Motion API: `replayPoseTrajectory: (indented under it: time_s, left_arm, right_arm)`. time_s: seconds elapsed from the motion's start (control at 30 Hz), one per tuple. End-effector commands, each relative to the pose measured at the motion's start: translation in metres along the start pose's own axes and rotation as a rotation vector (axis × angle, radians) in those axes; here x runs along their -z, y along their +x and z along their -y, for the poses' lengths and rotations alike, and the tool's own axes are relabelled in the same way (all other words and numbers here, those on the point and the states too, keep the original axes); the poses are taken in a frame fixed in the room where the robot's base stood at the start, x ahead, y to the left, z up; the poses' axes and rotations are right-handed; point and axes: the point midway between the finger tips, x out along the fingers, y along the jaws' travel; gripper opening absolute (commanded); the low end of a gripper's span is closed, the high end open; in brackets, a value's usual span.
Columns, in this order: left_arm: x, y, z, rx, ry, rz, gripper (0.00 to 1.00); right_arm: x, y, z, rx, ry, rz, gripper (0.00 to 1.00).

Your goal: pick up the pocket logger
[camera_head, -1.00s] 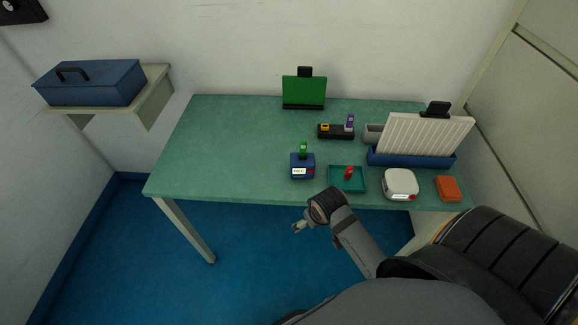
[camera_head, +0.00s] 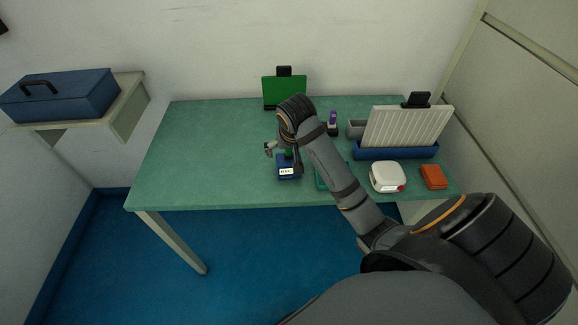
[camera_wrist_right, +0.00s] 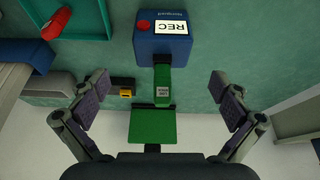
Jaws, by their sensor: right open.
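No label I can read says pocket logger. A blue box marked REC (camera_head: 288,173) with a red button stands near the table's front. It also shows in the right wrist view (camera_wrist_right: 172,40). A slim green stick with a small label (camera_wrist_right: 163,87) stands up from the box; in the head view the arm partly hides it. My right gripper (camera_head: 284,156) is open above the box. In the wrist view its fingers (camera_wrist_right: 160,97) are spread on either side of the green stick, apart from it. My left gripper is not in view.
A teal tray (camera_head: 319,181) beside the box is mostly behind my arm; a red item (camera_wrist_right: 15,70) shows there. A white device (camera_head: 387,176), orange box (camera_head: 433,177) and blue rack (camera_head: 398,152) stand right. A green panel (camera_head: 284,90) is behind. The table's left is clear.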

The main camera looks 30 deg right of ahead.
Motion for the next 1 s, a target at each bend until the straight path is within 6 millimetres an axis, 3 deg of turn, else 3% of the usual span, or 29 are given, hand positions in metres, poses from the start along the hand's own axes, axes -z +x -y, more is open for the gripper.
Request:
replayPoseTrajectory:
  time_s: [0.1, 0.37, 0.6, 0.87, 1.0]
  left_arm:
    - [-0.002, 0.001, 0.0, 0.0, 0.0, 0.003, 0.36]
    - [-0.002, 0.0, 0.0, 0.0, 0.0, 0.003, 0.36]
    - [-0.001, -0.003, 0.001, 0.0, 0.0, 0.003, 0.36]
    - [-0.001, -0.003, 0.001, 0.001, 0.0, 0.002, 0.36]
    - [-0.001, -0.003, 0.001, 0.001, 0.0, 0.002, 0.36]
  right_arm:
    - [0.0, 0.018, 0.0, 0.0, 0.0, 0.001, 1.0]
    - [-0.001, 0.031, 0.001, 0.0, 0.0, 0.002, 1.0]
    - [-0.002, 0.07, 0.002, -0.001, -0.001, 0.001, 1.0]
    - [-0.001, 0.077, 0.002, 0.001, -0.001, -0.002, 1.0]
    - [-0.001, 0.077, 0.002, 0.001, -0.001, -0.001, 0.85]
